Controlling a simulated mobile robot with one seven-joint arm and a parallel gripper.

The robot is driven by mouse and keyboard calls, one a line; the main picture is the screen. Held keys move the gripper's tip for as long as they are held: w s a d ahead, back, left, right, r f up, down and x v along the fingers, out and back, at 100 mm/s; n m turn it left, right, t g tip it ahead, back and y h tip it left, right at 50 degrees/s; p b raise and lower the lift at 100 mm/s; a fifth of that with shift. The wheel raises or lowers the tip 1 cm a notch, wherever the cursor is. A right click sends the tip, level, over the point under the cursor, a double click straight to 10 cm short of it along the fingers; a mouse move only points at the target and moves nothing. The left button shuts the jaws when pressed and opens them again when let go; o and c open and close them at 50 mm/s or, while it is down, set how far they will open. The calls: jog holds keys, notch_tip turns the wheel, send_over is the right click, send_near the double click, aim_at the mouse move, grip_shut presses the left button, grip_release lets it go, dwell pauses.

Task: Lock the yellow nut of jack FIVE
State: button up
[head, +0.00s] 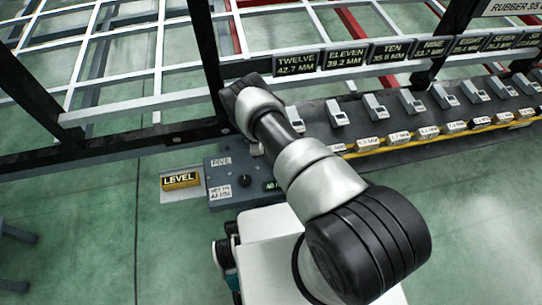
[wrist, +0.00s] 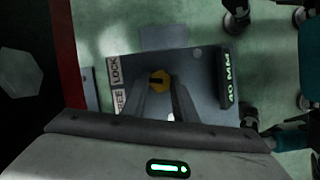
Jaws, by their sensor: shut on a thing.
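The yellow nut (wrist: 158,78) of the jack shows in the wrist view, with a dark mark on it. It sits on a grey plate (wrist: 205,65) with LOCK (wrist: 115,70) and FREE (wrist: 119,102) labels along its left side. My gripper (wrist: 168,86) reaches the nut with its two fingers close together, and its jaws are shut on it; the fingers partly cover the contact. In the head view the jack's plate (head: 218,177) bears the label FIVE (head: 221,162). My arm hides the gripper and the nut there.
A green-lit 40 MM display (wrist: 232,78) is at the plate's right side. A yellow LEVEL sign (head: 181,180) lies left of the jack. A dark bench (head: 400,125) with several small grey blocks runs to the right. The trailer frame (head: 110,75) stands behind.

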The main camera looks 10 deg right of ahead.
jog(key=o, duration=1.1)
jog(key=p+v, duration=0.3)
jog(key=v, duration=0.9)
